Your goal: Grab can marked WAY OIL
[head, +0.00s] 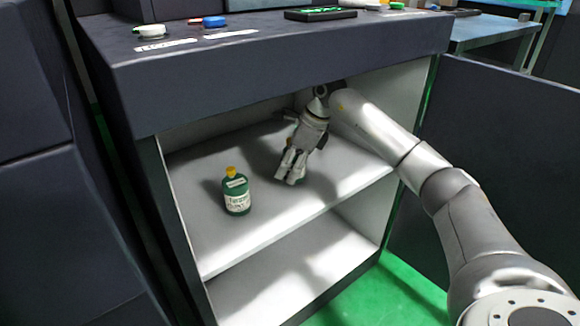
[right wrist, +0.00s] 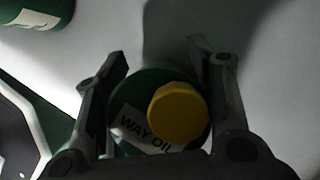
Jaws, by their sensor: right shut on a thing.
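The can marked WAY OIL (right wrist: 155,112) is green with a yellow cap and a white label. In the right wrist view it stands between the two fingers of my right gripper (right wrist: 160,95), which is shut on it. I cannot tell whether the can touches the shelf. My left gripper is not in view.
Another green bottle (head: 236,193) with a yellow cap stands on the upper shelf (head: 245,240), left of my gripper. A green container (right wrist: 35,12) shows at the wrist view's upper left. The cabinet top (head: 270,50) hangs over the shelf; an open door (head: 490,150) is right.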

